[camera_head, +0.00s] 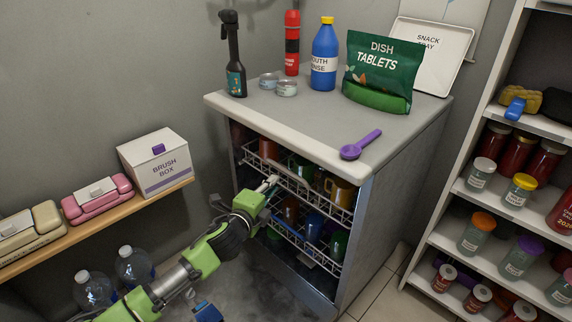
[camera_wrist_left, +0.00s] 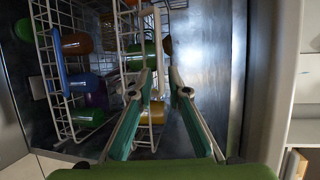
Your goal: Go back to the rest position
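My left arm reaches in from the lower left in the head view. Its gripper (camera_head: 270,183) is at the front edge of the dishwasher's upper wire rack (camera_head: 315,198). In the left wrist view its two green-backed fingers (camera_wrist_left: 162,75) stand apart with a gap between the tips, and no object is clearly held. The rack wires (camera_wrist_left: 130,55) and a yellow mug (camera_wrist_left: 153,112) show beyond the fingers. I cannot tell whether a finger touches the wire. My right gripper is not in view.
The open dishwasher (camera_head: 375,205) holds several coloured mugs on two racks. Its top bears a spray bottle (camera_head: 234,60), a blue bottle (camera_head: 324,60), a tablets bag (camera_head: 381,70) and a purple scoop (camera_head: 360,145). A shelf with a brush box (camera_head: 158,165) is left; a jar shelf (camera_head: 490,195) is right.

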